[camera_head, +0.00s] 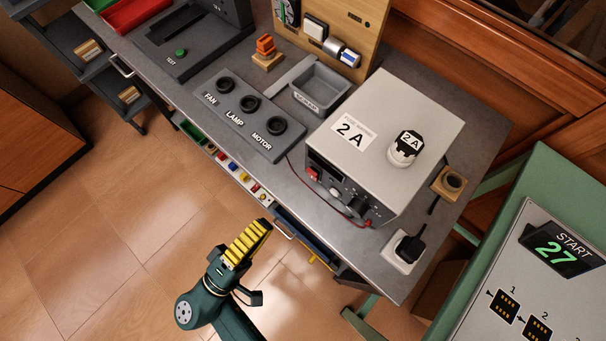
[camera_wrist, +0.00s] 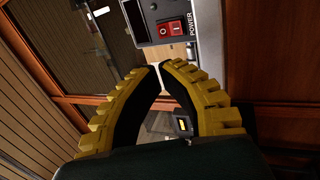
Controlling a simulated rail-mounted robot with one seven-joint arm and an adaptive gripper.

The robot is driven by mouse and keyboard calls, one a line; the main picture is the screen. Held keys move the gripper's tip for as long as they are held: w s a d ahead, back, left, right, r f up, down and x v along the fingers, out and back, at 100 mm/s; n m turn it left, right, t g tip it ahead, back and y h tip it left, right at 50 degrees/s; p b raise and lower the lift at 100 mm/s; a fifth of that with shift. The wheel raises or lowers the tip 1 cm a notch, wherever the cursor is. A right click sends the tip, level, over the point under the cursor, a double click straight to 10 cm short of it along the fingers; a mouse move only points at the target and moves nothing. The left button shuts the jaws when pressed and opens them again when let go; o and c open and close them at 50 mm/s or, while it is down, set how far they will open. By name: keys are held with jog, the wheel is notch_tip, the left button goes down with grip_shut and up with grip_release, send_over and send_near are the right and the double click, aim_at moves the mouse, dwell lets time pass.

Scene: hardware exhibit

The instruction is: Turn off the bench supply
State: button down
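The bench supply (camera_head: 428,112) is a light grey box with a dark front panel, standing on the workbench. Its red power rocker switch (camera_head: 311,173) is at the left of the front panel. In the wrist view the red rocker switch (camera_wrist: 170,29) shows O and I marks beside the word POWER; I cannot tell which side is pressed. My gripper (camera_head: 266,224) has yellow ribbed fingers and is in front of the bench edge, below and left of the switch, apart from it. In the wrist view my gripper (camera_wrist: 159,67) has its tips nearly together with nothing between them, just below the switch.
A panel with FAN, LAMP and MOTOR knobs (camera_head: 249,110) lies left of the supply. A grey bin (camera_head: 320,88) is behind it. A plug in a socket (camera_head: 402,252) sits at right. Floor in front is clear.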

aim_at(312, 175)
jog(key=b+x, duration=0.2)
jog(key=x, duration=1)
jog(key=shift+w+d+r, duration=0.1)
jog(key=shift+w+r, duration=0.05)
jog(key=shift+w, duration=0.05)
